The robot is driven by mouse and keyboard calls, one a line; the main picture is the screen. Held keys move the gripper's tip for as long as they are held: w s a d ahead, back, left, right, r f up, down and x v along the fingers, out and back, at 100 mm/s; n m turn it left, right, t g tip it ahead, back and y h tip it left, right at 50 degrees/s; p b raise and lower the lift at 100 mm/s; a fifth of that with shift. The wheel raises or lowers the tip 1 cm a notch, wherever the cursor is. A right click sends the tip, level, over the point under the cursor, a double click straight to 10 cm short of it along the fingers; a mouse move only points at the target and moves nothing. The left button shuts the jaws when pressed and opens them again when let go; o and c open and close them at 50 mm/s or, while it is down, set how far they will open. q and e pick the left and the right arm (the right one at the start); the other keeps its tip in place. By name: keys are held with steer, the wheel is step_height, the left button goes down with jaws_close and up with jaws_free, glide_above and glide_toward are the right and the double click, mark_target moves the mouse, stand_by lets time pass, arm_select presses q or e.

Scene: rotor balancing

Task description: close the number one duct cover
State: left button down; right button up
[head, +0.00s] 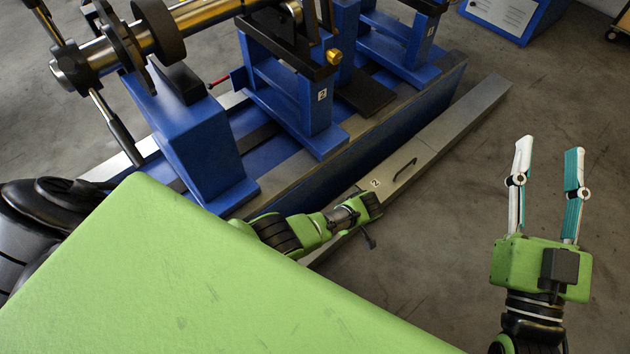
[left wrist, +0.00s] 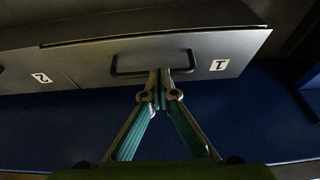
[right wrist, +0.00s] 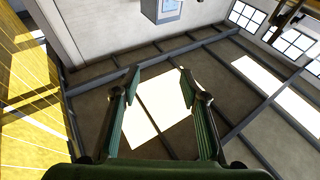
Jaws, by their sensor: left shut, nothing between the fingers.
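The number one duct cover (left wrist: 100,58) is a grey panel with a dark bar handle (left wrist: 122,70) and a "1" label (left wrist: 218,64) in the left wrist view. A dark gap runs along its far edge; I cannot tell how far open it stands. My left gripper (left wrist: 161,84) is shut and empty, its tips at the cover's near edge by the handle; contact is unclear. In the head view my left arm and green body hide this cover and the left fingers. My right gripper (head: 546,150) is open and empty, above the floor at the right.
The number two cover (head: 425,155) lies on the grey duct, with its own handle (head: 405,169); it also shows in the left wrist view (left wrist: 25,92). The blue balancing stand (head: 300,115) with a metal shaft (head: 205,14) stands beside the duct.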

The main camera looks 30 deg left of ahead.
arm_select(q)
steer(key=shift+d+f, duration=0.2)
steer(key=shift+f, duration=0.1)
arm_select(e)
steer(key=shift+s+r+t, duration=0.25)
steer(key=shift+r+t, duration=0.05)
steer(key=shift+r, duration=0.25)
steer(key=shift+s+r+t, duration=0.25)
steer(key=shift+r+t, duration=0.05)
steer(key=shift+r, duration=0.25)
arm_select(q)
steer(key=shift+r, duration=0.1)
